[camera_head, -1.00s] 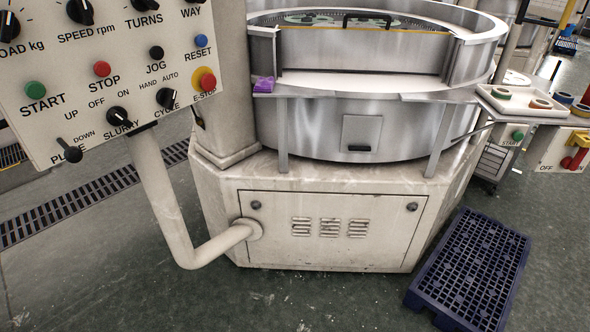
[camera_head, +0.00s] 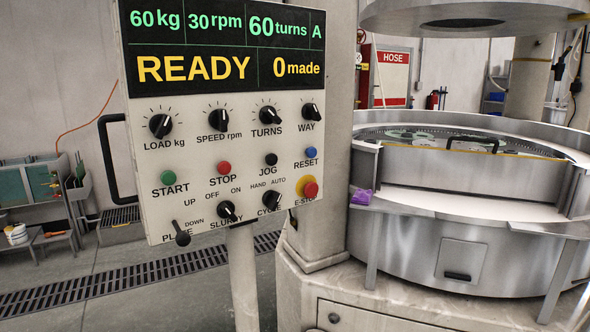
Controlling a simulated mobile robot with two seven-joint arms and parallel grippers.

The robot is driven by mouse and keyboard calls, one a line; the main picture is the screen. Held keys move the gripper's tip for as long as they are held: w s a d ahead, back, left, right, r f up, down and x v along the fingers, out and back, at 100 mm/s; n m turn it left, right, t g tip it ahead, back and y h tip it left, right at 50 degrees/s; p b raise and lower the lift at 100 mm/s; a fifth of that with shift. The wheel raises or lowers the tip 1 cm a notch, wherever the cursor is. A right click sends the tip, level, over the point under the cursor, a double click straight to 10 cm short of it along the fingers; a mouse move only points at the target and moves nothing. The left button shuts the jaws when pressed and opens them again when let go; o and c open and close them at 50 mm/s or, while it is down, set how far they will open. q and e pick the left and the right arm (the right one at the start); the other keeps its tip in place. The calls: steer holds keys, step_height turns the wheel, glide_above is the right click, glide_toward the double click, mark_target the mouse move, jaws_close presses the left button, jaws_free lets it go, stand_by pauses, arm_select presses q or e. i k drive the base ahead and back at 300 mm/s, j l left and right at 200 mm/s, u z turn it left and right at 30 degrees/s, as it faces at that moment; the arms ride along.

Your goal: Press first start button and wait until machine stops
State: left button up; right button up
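The display (camera_head: 222,45) above reads 60 kg, 30 rpm, 60 turns, A, READY and 0 made. The lapping machine (camera_head: 465,228) is at the right, a round steel tub with its upper plate (camera_head: 470,15) raised above it. Neither of my grippers shows in the view.
A purple object (camera_head: 361,196) lies on the tub's front ledge. A floor grate (camera_head: 60,302) runs behind the panel's post. A grey bench (camera_head: 38,205) with green items stands at far left. A red HOSE cabinet (camera_head: 390,75) is on the back wall. Open floor shows at lower left.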

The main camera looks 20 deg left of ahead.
mark_target(168, 178)
steer(key=k+j+u, duration=0.1)
steer(key=j+u, duration=0.55)
steer(key=u, duration=0.15)
steer(key=j+u, duration=0.4)
steer(key=k+l, duration=0.05)
